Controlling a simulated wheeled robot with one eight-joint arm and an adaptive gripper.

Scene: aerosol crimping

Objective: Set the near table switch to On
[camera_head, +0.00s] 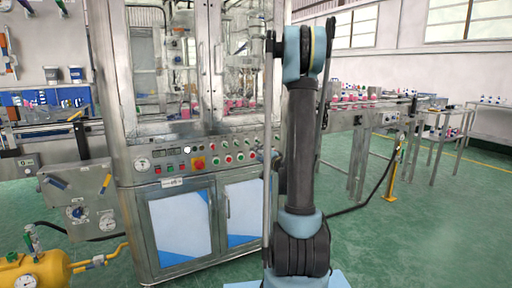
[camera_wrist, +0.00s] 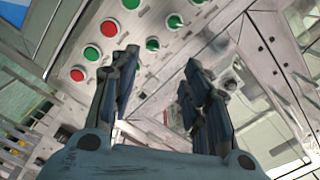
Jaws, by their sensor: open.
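The control panel (camera_head: 205,156) runs across the front of the steel machine, with red and green buttons and small dark controls. I cannot tell which control is the near table switch, as labels are too small to read. In the wrist view the panel (camera_wrist: 150,75) shows tilted, with red and green buttons beyond the fingers. A small dark knob-like part (camera_wrist: 231,85) shows just right of the right finger. My gripper (camera_wrist: 158,85) is open and empty, its two fingers apart in front of the panel. In the head view my arm hides the gripper and the panel's right end.
A yellow tank (camera_head: 38,270) stands at lower left. A conveyor (camera_head: 365,104) extends right. Green floor (camera_head: 425,225) is open at right.

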